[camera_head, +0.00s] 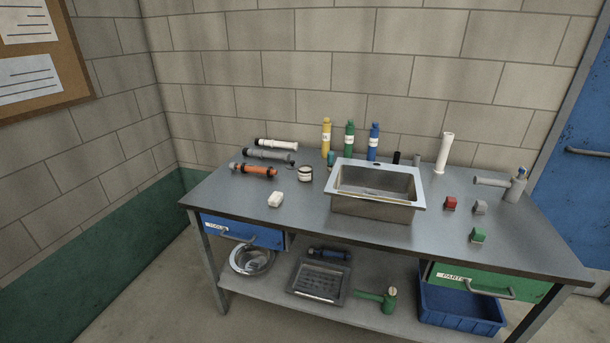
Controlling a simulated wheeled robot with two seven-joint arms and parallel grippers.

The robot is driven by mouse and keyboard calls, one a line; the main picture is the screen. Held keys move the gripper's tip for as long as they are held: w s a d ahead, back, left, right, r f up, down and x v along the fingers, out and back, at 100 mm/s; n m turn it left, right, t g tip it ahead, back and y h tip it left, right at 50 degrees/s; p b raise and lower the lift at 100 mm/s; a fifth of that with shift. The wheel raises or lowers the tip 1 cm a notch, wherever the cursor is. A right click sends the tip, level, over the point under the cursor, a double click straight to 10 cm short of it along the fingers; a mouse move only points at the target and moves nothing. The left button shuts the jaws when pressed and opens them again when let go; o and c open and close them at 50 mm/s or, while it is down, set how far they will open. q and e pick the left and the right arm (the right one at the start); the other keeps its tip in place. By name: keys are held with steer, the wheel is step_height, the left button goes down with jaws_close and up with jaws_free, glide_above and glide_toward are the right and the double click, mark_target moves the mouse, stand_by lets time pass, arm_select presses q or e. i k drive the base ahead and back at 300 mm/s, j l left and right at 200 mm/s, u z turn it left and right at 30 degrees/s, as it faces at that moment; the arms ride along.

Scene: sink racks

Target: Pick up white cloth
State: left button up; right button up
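A small white item (276,200) lies on the bench top left of the sink, near the front edge above the blue drawer. Neither of my grippers shows in the head view.
The blue drawer (240,231) and green drawer (486,281) are below. Bench around the white item is clear.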

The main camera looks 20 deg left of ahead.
mark_target(276, 200)
steer(key=i+j+u, duration=0.15)
steer(key=i+j, duration=0.85)
